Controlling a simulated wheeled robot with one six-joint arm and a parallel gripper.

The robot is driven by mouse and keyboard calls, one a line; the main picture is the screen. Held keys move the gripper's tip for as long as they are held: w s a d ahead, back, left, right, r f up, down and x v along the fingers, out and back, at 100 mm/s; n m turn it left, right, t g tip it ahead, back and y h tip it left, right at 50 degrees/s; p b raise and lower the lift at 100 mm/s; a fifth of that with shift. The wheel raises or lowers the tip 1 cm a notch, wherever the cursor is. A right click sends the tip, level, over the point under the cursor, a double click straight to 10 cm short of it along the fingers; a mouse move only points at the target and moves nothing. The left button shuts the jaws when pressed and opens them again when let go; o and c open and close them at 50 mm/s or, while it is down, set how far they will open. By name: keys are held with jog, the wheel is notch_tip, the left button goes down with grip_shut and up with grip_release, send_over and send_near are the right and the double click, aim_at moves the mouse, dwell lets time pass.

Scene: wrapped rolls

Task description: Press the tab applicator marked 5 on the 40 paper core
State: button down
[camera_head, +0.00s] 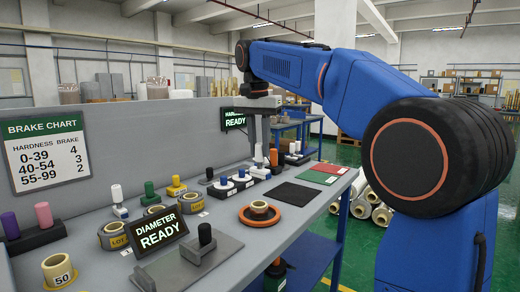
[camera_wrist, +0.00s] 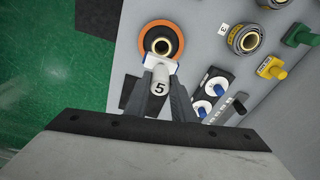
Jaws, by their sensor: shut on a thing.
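My gripper (camera_wrist: 160,78) is shut on the white tab applicator (camera_wrist: 160,88), whose handle end reads 5 and whose white base points away from the wrist. In the head view, my gripper (camera_head: 259,138) holds the applicator (camera_head: 259,154) upright behind the orange ring (camera_head: 245,216). A tan paper core (camera_head: 259,207) sits in this ring on the bench; its number is not readable. In the wrist view, the applicator's base overlaps the near edge of the orange ring (camera_wrist: 145,36), below the core (camera_wrist: 173,35). Whether the applicator touches anything is not clear.
Other cores stand on the grey bench (camera_head: 225,250), one marked 50 (camera_head: 60,268) at front left. Coloured applicators, such as a green one (camera_head: 150,192) and a yellow one (camera_head: 177,187), line the back. A black mat (camera_head: 290,195) lies right of the ring. A "DIAMETER READY" sign (camera_head: 158,235) stands in front.

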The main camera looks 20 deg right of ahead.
aim_at(259, 169)
jog(key=shift+a, duration=0.15)
jog(key=shift+f, duration=3.75)
jog(key=shift+s+f, duration=0.1)
jog(key=shift+f, duration=0.8)
jog(key=shift+r, duration=4.15)
